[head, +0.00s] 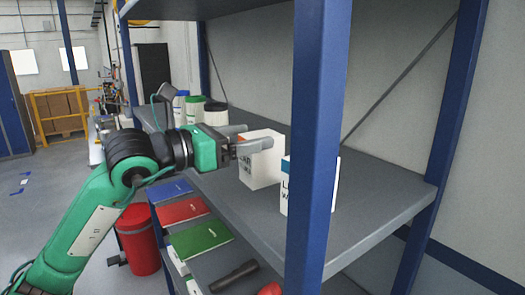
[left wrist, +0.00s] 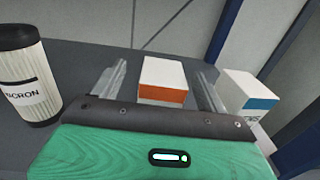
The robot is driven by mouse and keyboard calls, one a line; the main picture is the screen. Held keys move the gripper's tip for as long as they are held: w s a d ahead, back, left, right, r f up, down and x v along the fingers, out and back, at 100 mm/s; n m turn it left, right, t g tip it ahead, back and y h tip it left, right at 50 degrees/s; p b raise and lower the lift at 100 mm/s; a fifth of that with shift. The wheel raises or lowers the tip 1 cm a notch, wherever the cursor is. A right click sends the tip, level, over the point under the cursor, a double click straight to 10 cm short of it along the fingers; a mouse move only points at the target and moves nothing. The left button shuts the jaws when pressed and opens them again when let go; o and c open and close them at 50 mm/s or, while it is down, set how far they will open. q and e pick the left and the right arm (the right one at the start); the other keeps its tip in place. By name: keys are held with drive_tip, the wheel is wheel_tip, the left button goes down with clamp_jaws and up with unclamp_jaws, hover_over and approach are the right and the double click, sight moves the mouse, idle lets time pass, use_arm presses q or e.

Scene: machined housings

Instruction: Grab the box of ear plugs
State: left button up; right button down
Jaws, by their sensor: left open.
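A white box with an orange band (head: 262,172), likely the ear plugs, stands on the grey shelf; its small lettering is unreadable. It also shows in the left wrist view (left wrist: 164,76), between the two fingers. My left gripper (head: 257,138) is open at this box, its near finger overlapping the box's upper part in the head view. In the left wrist view the fingers (left wrist: 160,78) lie either side of the box, with gaps visible. My right gripper is not in view.
A white box with a blue band (head: 294,193) stands to the right, partly behind the blue shelf post (head: 319,120). Several bottles and canisters (head: 194,108) stand to the left; a white canister with dark ends (left wrist: 30,80) is nearby. The shelf's front right (head: 375,195) is clear.

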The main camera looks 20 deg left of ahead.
sight(268, 133)
use_arm(q)
drive_tip(key=shift+w+d+r, duration=0.1)
drive_tip(key=shift+d, duration=0.05)
drive_tip(key=p+x, duration=0.3)
drive_tip(key=shift+w+d, duration=0.1)
drive_tip(key=shift+d, duration=0.3)
drive_tip(key=shift+w+d+f+p, duration=0.2)
drive_tip(key=shift+w+d+p, duration=0.15)
drive_tip(key=shift+w, duration=0.05)
drive_tip(key=shift+a, duration=0.1)
drive_tip(key=shift+c, duration=0.7)
drive_tip(key=c, duration=0.9)
drive_tip(key=shift+r, duration=0.1)
